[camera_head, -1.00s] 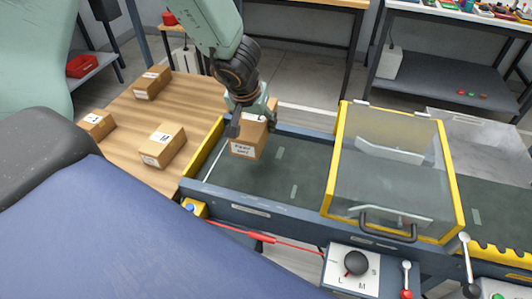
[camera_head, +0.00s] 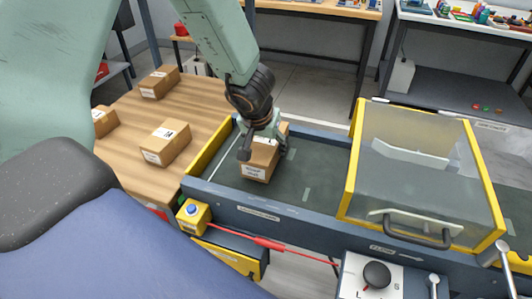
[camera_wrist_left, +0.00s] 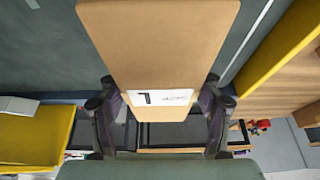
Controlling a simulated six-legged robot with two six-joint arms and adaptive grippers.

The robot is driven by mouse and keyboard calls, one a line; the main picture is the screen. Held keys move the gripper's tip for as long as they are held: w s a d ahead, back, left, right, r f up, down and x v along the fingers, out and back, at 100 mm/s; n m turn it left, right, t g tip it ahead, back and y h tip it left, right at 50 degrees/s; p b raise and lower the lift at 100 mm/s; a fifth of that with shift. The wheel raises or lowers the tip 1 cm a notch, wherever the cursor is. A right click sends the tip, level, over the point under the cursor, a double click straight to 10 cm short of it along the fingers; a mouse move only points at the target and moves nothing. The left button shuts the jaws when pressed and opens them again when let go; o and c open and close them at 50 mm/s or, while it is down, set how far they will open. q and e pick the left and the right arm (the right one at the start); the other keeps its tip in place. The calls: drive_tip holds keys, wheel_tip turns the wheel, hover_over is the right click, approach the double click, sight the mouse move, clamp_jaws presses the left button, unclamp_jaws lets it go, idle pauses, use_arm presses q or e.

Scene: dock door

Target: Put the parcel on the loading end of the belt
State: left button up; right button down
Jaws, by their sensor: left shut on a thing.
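The parcel (camera_head: 256,172) is a brown cardboard box with a white label. It is over the dark green belt (camera_head: 328,188), near the belt's left end with the yellow edge. My left gripper (camera_head: 262,148) is shut on it from above. The parcel looks at or just above the belt surface; I cannot tell whether it touches. In the left wrist view the parcel (camera_wrist_left: 160,50) sits between the two dark fingers, its label facing the camera. My right gripper is not in view.
A wooden table (camera_head: 200,110) left of the belt holds several other boxes, one nearest the belt (camera_head: 165,143). A clear yellow-framed hood (camera_head: 415,160) covers the belt to the right. A blue button on a yellow box (camera_head: 193,214) and a dial panel (camera_head: 376,275) stand in front.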

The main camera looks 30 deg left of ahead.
use_arm(q)
drive_tip(key=shift+f+b, duration=0.3)
drive_tip(key=shift+f, duration=0.35)
drive_tip(key=shift+w+a+f, duration=0.1)
drive_tip(key=shift+a+f, duration=0.1)
drive_tip(key=shift+f, duration=0.05)
drive_tip(key=shift+a, duration=0.15)
drive_tip(key=shift+d, duration=0.25)
drive_tip(key=o, duration=1.1)
drive_tip(key=shift+f, duration=0.1)
drive_tip(key=o, duration=0.4)
drive_tip(key=shift+a, duration=0.2)
drive_tip(key=shift+d, duration=0.1)
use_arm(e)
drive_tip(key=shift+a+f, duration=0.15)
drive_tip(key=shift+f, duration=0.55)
